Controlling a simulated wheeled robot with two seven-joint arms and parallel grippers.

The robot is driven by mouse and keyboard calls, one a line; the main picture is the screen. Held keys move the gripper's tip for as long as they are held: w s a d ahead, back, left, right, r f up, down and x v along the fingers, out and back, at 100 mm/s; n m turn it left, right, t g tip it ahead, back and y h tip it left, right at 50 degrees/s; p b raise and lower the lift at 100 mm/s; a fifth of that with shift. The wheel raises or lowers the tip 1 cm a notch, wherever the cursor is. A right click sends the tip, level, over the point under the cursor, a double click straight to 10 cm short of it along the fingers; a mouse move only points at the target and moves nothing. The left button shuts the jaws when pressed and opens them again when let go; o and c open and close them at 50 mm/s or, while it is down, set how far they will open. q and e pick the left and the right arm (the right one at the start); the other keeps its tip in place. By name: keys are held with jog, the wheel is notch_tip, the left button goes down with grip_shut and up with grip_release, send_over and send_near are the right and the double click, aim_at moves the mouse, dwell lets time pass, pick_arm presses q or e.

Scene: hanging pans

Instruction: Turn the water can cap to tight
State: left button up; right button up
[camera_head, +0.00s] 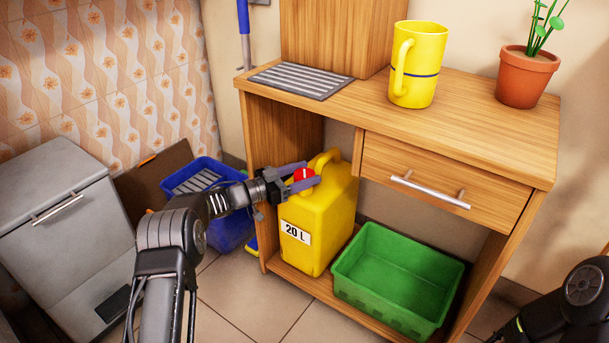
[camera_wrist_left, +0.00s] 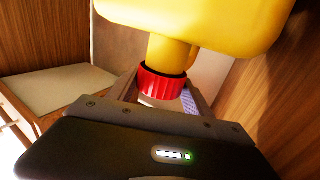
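The water can (camera_head: 321,217) is a yellow jug with a "20 L" label, upright on the desk's lower shelf. Its red cap (camera_head: 304,174) sits on the spout and faces my left arm. My left gripper (camera_head: 306,173) has one finger on each side of the cap. In the left wrist view the ribbed red cap (camera_wrist_left: 162,85) lies between the fingertips of the left gripper (camera_wrist_left: 165,88), close to both. Whether the fingers press on it cannot be told. The cap's near end is partly hidden by the gripper body. My right gripper is out of view.
The wooden desk (camera_head: 470,110) carries a yellow mug (camera_head: 425,75), a potted plant (camera_head: 525,78) and a grey grille (camera_head: 300,80). A green crate (camera_head: 395,275) stands right of the can. A blue bin (camera_head: 228,232) and grey cabinet (camera_head: 60,190) stand left. Floor shows in front.

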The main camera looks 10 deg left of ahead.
aim_at(295, 177)
pick_arm(q)
jog(key=o, duration=0.3)
jog(key=shift+o, duration=0.2)
jog(key=shift+s+a+p, duration=0.3)
jog(key=shift+a, duration=0.05)
jog(key=p+v, duration=0.2)
jog(key=v, duration=0.4)
jog(key=shift+s+p, duration=0.1)
jog(key=shift+p, duration=0.2)
jog(key=shift+s+a, duration=0.25)
jog(key=shift+a, duration=0.05)
